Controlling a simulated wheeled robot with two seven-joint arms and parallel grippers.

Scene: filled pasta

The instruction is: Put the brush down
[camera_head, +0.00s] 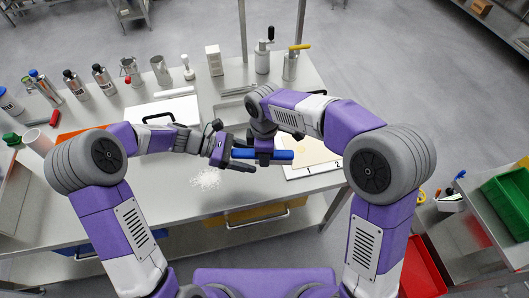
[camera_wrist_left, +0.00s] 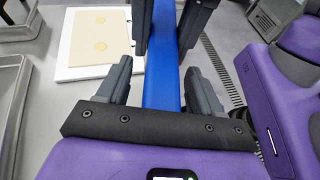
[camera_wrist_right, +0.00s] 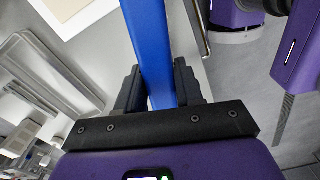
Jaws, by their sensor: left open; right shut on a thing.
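The brush shows as a long blue bar (camera_head: 280,155) held level above the table; I see no bristles. My right gripper (camera_head: 264,152) is shut on its middle, and the blue bar (camera_wrist_right: 152,60) runs out between the fingers in the right wrist view. My left gripper (camera_head: 232,155) is at the bar's left end in the head view. In the left wrist view the blue bar (camera_wrist_left: 163,85) passes between my open left fingers, with gaps on both sides. The right gripper's dark fingers show farther along the bar there.
A white board with a dough sheet (camera_head: 312,152) lies right of the grippers. White flour (camera_head: 207,179) is spread on the table at front. Bottles, cans and a white pestle-like tool (camera_head: 188,70) stand along the back. A grey tray (camera_wrist_right: 45,75) is left in the right wrist view.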

